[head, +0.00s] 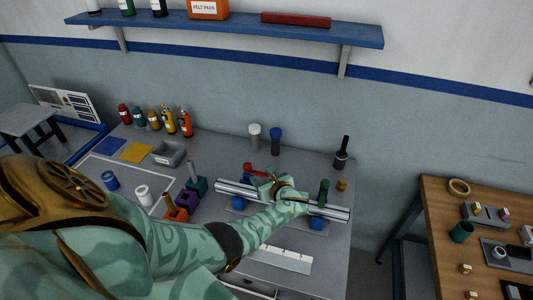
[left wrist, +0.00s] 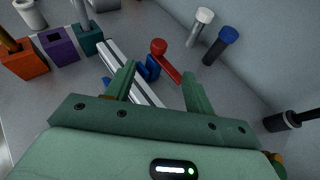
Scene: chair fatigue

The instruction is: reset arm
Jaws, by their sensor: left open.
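A red lever (left wrist: 167,62) with a round knob lies beyond my left gripper's fingers in the left wrist view; in the head view a little of its red (head: 247,170) shows behind the gripper. A shiny metal bar (head: 235,188) lies across blue supports (head: 238,203) on the bench. My left gripper (left wrist: 160,75) is open over the bar, with its fingers on either side of the bar and lever. I cannot tell whether the fingers touch either one. In the head view my left gripper (head: 285,190) hides the middle of the bar. My right gripper is not in view.
White-topped (head: 254,135) and blue-topped (head: 275,138) posts stand behind the bar. Orange, purple and teal holders (head: 196,184) stand to its left. A black-handled tool (head: 342,152) stands at the right. A white ruler-like strip (head: 283,260) lies in front. A wooden table (head: 435,215) stands farther right.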

